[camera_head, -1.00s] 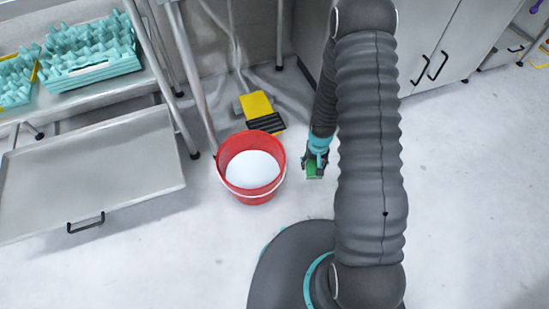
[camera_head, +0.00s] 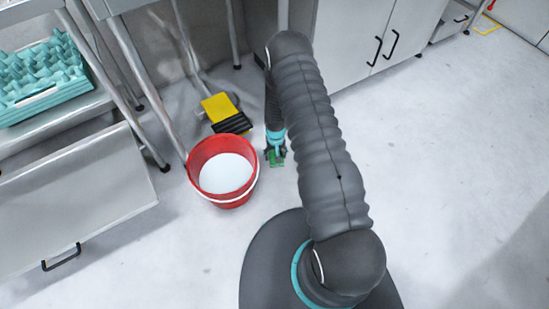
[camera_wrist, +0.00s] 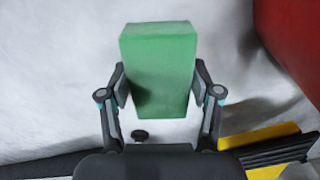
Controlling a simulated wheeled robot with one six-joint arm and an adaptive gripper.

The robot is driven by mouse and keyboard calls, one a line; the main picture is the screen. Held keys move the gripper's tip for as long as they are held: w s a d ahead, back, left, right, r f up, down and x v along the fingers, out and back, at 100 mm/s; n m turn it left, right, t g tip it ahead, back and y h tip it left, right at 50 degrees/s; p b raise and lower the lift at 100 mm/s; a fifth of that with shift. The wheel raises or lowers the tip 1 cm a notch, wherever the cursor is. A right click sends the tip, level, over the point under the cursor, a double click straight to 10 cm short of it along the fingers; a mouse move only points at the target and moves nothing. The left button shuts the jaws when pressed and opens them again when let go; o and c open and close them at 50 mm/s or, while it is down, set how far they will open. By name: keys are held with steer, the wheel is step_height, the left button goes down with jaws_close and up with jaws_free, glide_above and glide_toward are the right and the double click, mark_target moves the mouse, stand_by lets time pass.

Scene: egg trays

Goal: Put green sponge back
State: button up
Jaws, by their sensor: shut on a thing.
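The green sponge (camera_wrist: 160,70) is an upright-looking block in the wrist view, held between the two fingers of my gripper (camera_wrist: 160,92). My gripper is shut on its sides. In the head view my gripper (camera_head: 275,153) hangs low over the floor, just right of the red bucket, with a small part of the sponge (camera_head: 277,162) showing. The rest of the sponge is hidden there by the gripper.
A red bucket (camera_head: 207,152) with white contents stands left of my gripper. A yellow and black pedal-like object (camera_head: 218,107) lies behind it. Teal egg trays (camera_head: 40,75) sit on a metal table at left. White cabinets (camera_head: 345,40) stand behind. The floor at right is clear.

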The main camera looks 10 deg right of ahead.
steer(key=shift+w+a+f, duration=0.15)
steer(key=shift+w+f, duration=0.25)
steer(key=shift+w, duration=0.3)
steer(key=shift+f, duration=2)
steer(key=shift+f, duration=0.15)
steer(key=o, duration=1.1)
